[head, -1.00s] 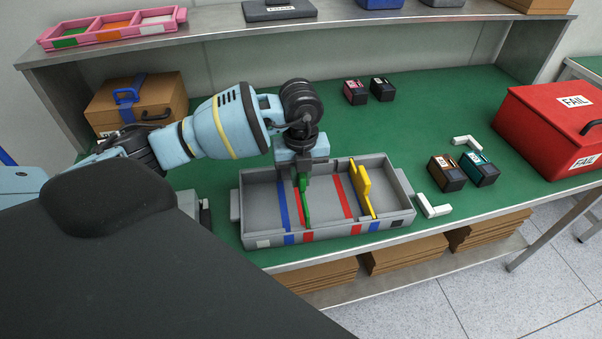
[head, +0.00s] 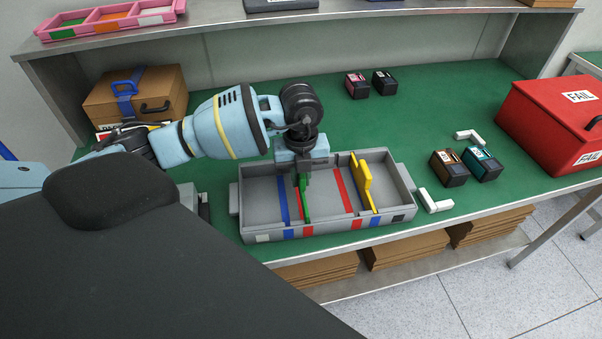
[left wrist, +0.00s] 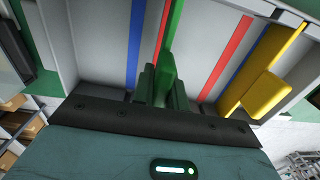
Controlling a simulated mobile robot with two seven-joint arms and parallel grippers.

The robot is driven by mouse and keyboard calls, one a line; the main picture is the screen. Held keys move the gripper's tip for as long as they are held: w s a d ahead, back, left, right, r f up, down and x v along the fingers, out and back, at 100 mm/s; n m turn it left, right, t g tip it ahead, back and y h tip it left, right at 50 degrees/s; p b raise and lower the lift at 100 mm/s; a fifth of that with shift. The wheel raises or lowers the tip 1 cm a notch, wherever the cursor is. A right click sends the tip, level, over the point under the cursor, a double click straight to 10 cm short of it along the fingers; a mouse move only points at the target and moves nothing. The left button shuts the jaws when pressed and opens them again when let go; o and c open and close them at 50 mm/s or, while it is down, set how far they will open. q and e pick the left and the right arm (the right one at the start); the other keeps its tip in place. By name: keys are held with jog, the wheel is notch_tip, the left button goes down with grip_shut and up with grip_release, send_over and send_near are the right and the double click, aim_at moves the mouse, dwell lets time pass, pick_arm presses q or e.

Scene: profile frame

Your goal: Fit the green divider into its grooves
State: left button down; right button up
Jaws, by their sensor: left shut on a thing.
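The green divider (head: 305,203) stands across the grey tray (head: 330,224), beside the left red stripe and right of the left blue stripe. My left gripper (head: 303,178) is shut on it from above. In the left wrist view the divider (left wrist: 173,45) runs away from the fingers, close along a red stripe. Whether its edges sit in the grooves cannot be told. A yellow divider (head: 364,184) stands in the right part of the tray; it also shows in the left wrist view (left wrist: 265,88). My right gripper is not in view.
White L-shaped brackets (head: 434,201) lie by the tray's right end. Several small dark boxes (head: 449,168) and a red FAIL box (head: 552,128) stand further right. A brown case (head: 137,98) stands at the back left. The green bench behind the tray is mostly clear.

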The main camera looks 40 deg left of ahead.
pick_arm(q)
jog(key=shift+f, duration=0.55)
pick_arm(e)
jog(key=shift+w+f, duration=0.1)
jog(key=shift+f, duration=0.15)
pick_arm(q)
jog(key=shift+f+b, duration=0.3)
jog(key=shift+f, duration=0.15)
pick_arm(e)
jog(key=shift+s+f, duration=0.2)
pick_arm(q)
jog(key=c, duration=1.4)
grip_release()
jog(key=shift+o, duration=0.4)
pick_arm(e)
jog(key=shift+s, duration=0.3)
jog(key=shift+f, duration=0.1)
pick_arm(q)
notch_tip(320, 180, up, 8)
jog(key=shift+f, duration=0.1)
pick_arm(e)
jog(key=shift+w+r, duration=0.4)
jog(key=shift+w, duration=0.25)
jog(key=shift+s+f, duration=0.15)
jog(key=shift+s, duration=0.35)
